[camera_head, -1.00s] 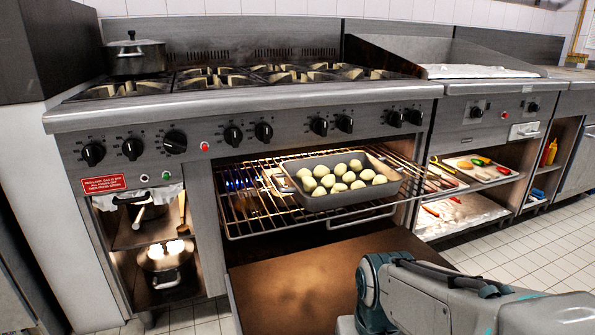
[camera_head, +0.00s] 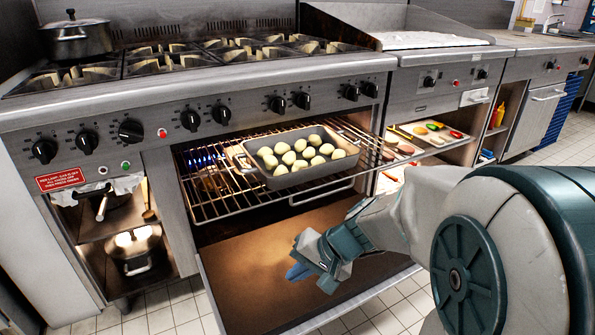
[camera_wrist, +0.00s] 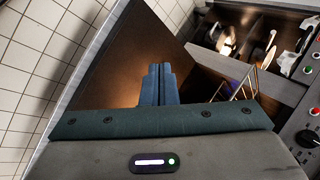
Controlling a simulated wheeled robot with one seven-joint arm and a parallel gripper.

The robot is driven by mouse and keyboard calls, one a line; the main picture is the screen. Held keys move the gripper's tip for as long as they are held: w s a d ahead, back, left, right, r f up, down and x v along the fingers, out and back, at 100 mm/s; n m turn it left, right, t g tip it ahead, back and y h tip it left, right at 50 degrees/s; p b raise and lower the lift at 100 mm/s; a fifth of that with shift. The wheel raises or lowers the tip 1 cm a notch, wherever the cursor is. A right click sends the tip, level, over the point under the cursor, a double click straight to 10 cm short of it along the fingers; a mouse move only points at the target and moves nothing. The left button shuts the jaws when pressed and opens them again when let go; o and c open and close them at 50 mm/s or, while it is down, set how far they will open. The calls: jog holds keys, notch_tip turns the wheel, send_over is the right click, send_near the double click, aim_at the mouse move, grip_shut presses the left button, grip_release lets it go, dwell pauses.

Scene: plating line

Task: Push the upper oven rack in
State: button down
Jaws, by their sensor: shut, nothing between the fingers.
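The upper oven rack (camera_head: 228,205) is a wire rack sticking out of the open oven in the head view. It carries a grey roasting tray (camera_head: 262,180) of several pale, round pieces like potatoes or dough balls. My gripper (camera_head: 297,272) is in front of and below the rack, above the lowered oven door, apart from the rack. Its blue fingers are together and empty. They also show in the wrist view (camera_wrist: 158,80), over the brown inner face of the door. A bit of rack wire (camera_wrist: 241,88) shows at the right there.
The oven door (camera_head: 245,262) hangs open below the rack. A pot (camera_head: 78,40) stands on the hob at the left. Another pot (camera_head: 135,252) is on a shelf left of the oven. A shelf at right holds a board of vegetables (camera_head: 428,133). Tiled floor lies in front.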

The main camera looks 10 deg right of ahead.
jog(key=w+d+r+m+t+h+p, duration=0.25)
jog(key=w+d+m+t, duration=0.2)
jog(key=w+d, duration=0.3)
jog(key=w+d+r+m+t+h+p, duration=0.1)
jog(key=w+d+r+m+t+p, duration=0.2)
jog(key=w+d+m, duration=0.4)
jog(key=w+a+f+n+b, duration=0.1)
jog(key=w+f, duration=0.4)
jog(key=w, duration=0.6)
jog(key=shift+a+n+b, duration=0.35)
jog(key=shift+a+b, duration=0.5)
jog(key=shift+a, duration=0.05)
jog(key=shift+w, duration=0.2)
